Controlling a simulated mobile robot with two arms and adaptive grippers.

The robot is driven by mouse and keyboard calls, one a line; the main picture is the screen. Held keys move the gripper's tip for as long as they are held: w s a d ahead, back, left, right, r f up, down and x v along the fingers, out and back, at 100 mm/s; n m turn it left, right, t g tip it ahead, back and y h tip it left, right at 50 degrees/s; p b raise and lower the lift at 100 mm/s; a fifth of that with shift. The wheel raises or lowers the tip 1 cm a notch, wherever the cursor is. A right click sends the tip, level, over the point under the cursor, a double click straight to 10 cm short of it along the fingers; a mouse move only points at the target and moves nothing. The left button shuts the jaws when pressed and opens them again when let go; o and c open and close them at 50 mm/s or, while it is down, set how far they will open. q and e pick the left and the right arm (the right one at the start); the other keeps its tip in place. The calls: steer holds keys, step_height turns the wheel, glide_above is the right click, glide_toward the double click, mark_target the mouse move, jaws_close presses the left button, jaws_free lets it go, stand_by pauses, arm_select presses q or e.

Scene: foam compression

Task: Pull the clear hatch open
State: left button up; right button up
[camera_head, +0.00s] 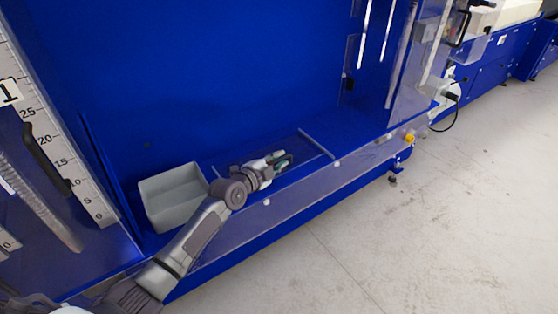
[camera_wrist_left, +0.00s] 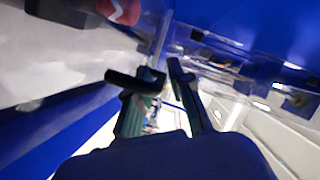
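The clear hatch (camera_head: 330,172) is a low transparent panel along the front of the blue machine, with small round white fasteners. In the head view it appears upright, with the arm reaching over it. My left gripper (camera_head: 284,160) is just behind its upper edge, inside the blue bay. My right gripper is not in view.
A grey bin (camera_head: 172,197) stands in the bay left of my gripper. A grey bar (camera_head: 316,144) lies to its right. A black handle (camera_head: 45,160) is on the left clear door beside a scale. Pale floor (camera_head: 400,240) in front is clear.

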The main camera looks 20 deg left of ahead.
arm_select(q)
steer(key=shift+w, duration=0.15)
steer(key=shift+c, duration=0.2)
jaws_close()
